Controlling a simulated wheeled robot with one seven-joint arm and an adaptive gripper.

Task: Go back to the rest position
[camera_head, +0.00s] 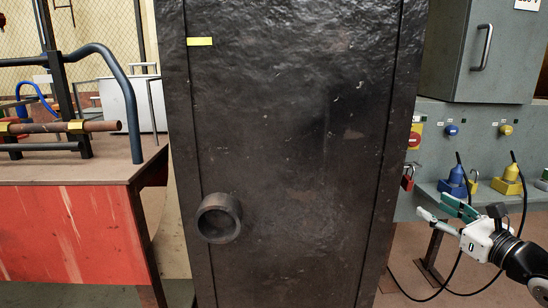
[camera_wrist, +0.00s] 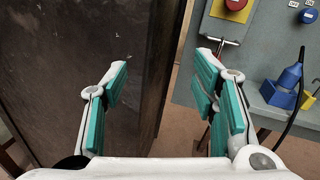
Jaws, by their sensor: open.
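My gripper (camera_head: 441,212) is at the lower right of the head view, on the end of my black arm. Its two fingers with green pads are spread apart, with nothing between them. It is in front of the grey panel and to the right of the dark cabinet (camera_head: 290,120). In the wrist view my gripper (camera_wrist: 160,68) is also open and empty, with the cabinet's edge and the floor behind the gap. No other task object is named.
A short round pipe stub (camera_head: 218,218) sticks out of the cabinet's front. A red-sided table (camera_head: 80,225) with pipes stands at left. A grey panel (camera_head: 433,125) at right carries a padlock (camera_head: 407,178), a blue plug (camera_head: 455,182) and a yellow plug (camera_head: 508,181). Black cables hang near my gripper.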

